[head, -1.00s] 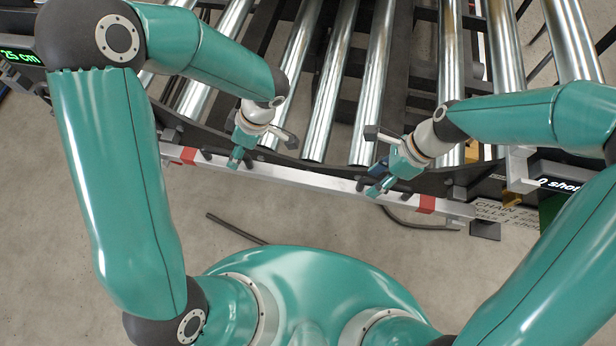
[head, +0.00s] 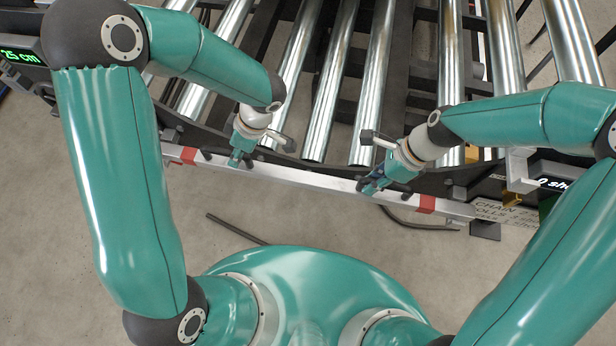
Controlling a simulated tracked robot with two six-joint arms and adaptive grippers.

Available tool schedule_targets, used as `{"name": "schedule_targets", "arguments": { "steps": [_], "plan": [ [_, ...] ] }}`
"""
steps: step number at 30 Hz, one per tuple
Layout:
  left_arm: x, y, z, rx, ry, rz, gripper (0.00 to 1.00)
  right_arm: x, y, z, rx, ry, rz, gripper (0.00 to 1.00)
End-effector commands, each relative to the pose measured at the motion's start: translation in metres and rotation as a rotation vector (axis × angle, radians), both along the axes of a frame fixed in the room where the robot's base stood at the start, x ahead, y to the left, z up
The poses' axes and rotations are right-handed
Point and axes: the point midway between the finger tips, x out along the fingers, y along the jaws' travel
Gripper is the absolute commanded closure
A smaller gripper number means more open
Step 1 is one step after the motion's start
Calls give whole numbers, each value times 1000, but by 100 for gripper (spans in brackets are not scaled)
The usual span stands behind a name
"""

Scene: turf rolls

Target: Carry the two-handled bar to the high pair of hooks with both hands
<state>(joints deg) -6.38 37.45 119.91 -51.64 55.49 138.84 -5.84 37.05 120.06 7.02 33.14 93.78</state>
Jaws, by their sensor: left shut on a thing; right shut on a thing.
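The two-handled bar (head: 310,181) is a long silver bar with a red band near each end. It lies slantwise along the near side of the roller conveyor, its right end lower in the picture. My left gripper (head: 239,161) is shut on the bar's left part, inside the left red band. My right gripper (head: 371,184) is shut on its right part, inside the right red band. The fingers mostly hide the handles. I cannot make out the high pair of hooks for certain.
Shiny rollers (head: 378,75) on a dark frame fill the area beyond the bar. A sign (head: 503,212) and a lit display (head: 560,184) stand at the right, and a green "25 cm" display (head: 20,55) at the left. A dark cable (head: 235,228) lies on the bare floor.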

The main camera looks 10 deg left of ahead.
Motion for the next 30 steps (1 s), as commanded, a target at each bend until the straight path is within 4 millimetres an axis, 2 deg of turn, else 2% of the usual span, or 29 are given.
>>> {"name": "schedule_targets", "arguments": {
  "steps": [14,30],
  "plan": [
    [1,0,4,0,-3,0,100,1,0,4,1,-2,-1,100],
    [0,0,45,1,-2,1,100,1,0,44,0,-1,1,100]
  ]
}}
